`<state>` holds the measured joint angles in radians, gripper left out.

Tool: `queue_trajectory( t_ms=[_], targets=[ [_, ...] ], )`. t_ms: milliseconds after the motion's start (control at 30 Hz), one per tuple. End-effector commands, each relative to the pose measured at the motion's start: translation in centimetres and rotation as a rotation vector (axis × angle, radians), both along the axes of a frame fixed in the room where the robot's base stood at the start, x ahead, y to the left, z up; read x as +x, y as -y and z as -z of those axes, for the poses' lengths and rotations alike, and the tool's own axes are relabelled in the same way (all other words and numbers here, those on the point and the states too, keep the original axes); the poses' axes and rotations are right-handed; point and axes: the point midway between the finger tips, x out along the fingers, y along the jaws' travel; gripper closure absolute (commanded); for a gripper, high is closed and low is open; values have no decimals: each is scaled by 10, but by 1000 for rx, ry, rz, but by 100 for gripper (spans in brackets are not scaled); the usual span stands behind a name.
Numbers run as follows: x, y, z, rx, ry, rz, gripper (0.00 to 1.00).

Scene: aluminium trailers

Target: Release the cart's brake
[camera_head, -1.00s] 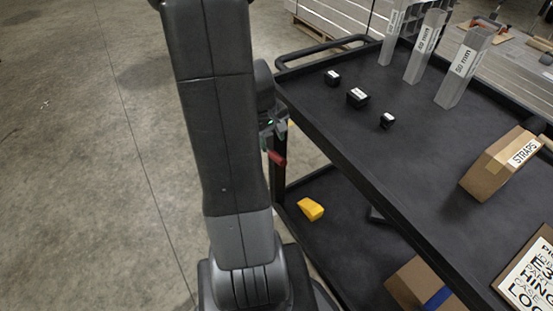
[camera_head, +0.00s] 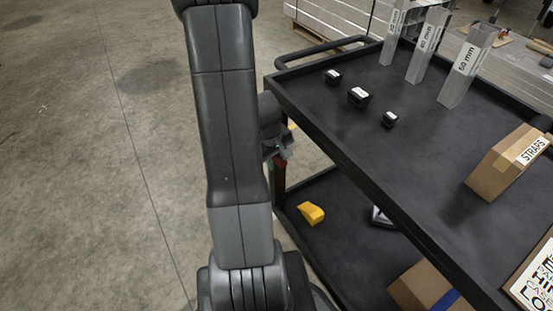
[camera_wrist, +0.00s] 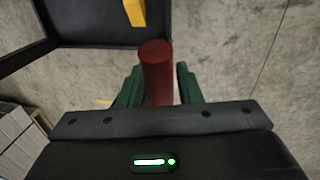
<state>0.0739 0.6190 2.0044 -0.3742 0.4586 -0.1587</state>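The black cart (camera_head: 345,150) stands at the right in the head view. Its red brake handle (camera_head: 281,164) shows small by the cart's near-left corner post, partly hidden by my gripper (camera_head: 279,147). In the wrist view the red handle (camera_wrist: 157,68) stands between the two green fingers of my gripper (camera_wrist: 158,85). The fingers are apart, one on each side of the handle, and do not look clamped on it. The handle's lower end is hidden behind my gripper's body.
The cart's top holds small black blocks (camera_head: 358,96), clear labelled profiles (camera_head: 467,66) and a STRAPS box (camera_head: 508,162). The lower shelf holds a yellow wedge (camera_head: 311,213) and a cardboard box (camera_head: 425,287). Bare concrete floor (camera_head: 90,170) lies at the left.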

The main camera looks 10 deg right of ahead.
Motion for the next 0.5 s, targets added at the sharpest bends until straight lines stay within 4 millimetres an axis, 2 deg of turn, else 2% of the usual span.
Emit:
queue_trajectory(
  t_ms=[33, 133, 167, 367, 500],
  targets=[
    [0, 0, 0, 0, 0, 0, 78],
    [0, 0, 0, 0, 0, 0, 98],
    [0, 0, 0, 0, 0, 0, 100],
    [1, 0, -3, -3, -10, 0, 100],
    [4, -2, -14, -23, -66, -1, 100]
  ],
)
